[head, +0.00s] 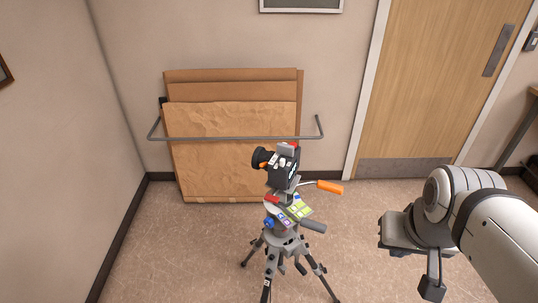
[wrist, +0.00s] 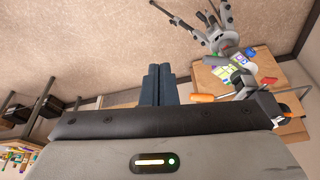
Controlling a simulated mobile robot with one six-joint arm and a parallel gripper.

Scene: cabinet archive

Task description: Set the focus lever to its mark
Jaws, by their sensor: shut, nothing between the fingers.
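A black camera (head: 284,168) stands on a grey tripod (head: 287,243) in the middle of the head view, its lens (head: 260,158) pointing left. A small orange piece (head: 264,165) shows by the lens; I cannot tell if it is the focus lever, and no mark can be made out. A larger orange handle (head: 330,187) sticks out to the right. My gripper is right of the tripod, apart from it. In the wrist view its dark fingers (wrist: 158,84) are together and empty. The tripod (wrist: 222,38) appears upside down there, with the orange handle (wrist: 200,98) right of the fingers.
Large brown boards (head: 230,125) lean on the back wall behind a grey rail (head: 235,138). A wooden door (head: 440,80) is at the back right. Coloured cards (head: 300,209) sit on the tripod below the camera. The floor (head: 180,250) left of the tripod is clear.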

